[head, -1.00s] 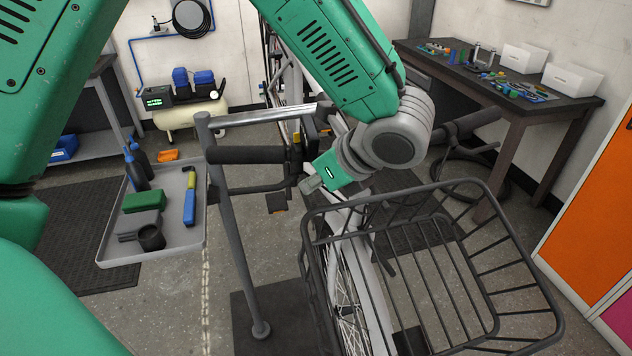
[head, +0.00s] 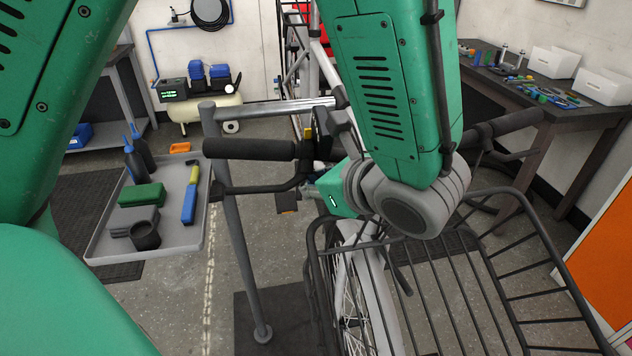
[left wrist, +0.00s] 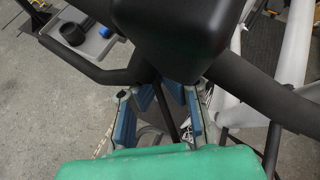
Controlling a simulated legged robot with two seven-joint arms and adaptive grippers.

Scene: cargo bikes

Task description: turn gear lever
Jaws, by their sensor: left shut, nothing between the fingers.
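The bike handlebar has a black left grip (head: 250,149) with a brake lever (head: 262,187) below it. A small yellow part (head: 308,134) sits at the grip's inner end, beside a dark housing; I cannot make out clearly which part is the gear lever. My left gripper (head: 330,190) is just below and right of this spot, its fingertips mostly hidden. In the left wrist view, its blue-padded fingers (left wrist: 161,98) are shut and empty, near the underside of a black housing (left wrist: 170,30) that fills the top. Contact cannot be told. My right gripper is out of view.
A wire basket (head: 470,290) is close below my left wrist. A grey stand post (head: 232,220) is left of the front wheel. A tool tray (head: 105,240) stands further left. The right grip (head: 505,125) lies beyond my arm, before a workbench (head: 560,108).

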